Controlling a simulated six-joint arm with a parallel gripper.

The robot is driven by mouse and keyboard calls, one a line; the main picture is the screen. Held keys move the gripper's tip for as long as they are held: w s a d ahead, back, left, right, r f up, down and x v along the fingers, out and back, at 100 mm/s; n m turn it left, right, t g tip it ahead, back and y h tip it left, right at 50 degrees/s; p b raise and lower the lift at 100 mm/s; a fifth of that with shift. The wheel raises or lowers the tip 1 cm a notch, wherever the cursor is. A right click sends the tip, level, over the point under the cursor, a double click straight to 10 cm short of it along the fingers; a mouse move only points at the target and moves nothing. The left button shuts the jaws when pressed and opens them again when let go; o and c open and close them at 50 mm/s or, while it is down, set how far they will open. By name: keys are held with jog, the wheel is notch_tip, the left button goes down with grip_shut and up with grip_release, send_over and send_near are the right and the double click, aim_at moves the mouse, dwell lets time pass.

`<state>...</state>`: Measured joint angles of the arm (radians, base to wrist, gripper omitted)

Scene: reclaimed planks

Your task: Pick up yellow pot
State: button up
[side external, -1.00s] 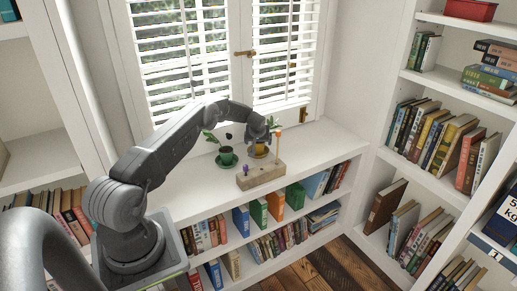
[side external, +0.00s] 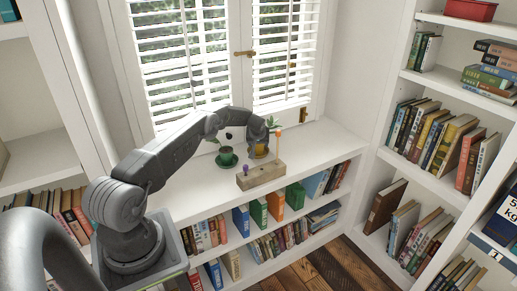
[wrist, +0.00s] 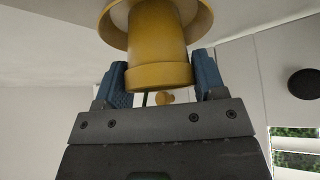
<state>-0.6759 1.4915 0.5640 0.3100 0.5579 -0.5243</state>
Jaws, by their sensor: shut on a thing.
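The yellow pot (side external: 262,151) stands at the right of the green pot, partly hidden by my gripper (side external: 265,143). In the wrist view the yellow pot (wrist: 158,45) sits between the two blue fingers of my gripper (wrist: 164,82), which are shut on it near its rim. The wide yellow saucer (wrist: 112,25) shows at the pot's other end. I cannot tell whether it touches the pot. A bit of green stem shows past the rim.
A green pot (side external: 226,154) with a plant stands on a green saucer to the left. A wooden block (side external: 261,176) holding a purple and an orange piece lies in front. The white shelf top is free to the right. The window is close behind.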

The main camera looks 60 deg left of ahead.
jog(key=shift+r, duration=0.1)
jog(key=c, duration=0.4)
jog(key=shift+c, duration=0.2)
jog(key=shift+r, duration=0.1)
jog(key=shift+r, duration=0.2)
notch_tip(320, 180, up, 4)
jog(key=shift+a, duration=0.1)
jog(key=s+a+r, duration=0.4)
jog(key=s+r, duration=0.5)
jog(key=s, duration=0.1)
jog(key=shift+s+r, duration=0.15)
jog(key=shift+s, duration=0.25)
jog(key=shift+a, duration=0.1)
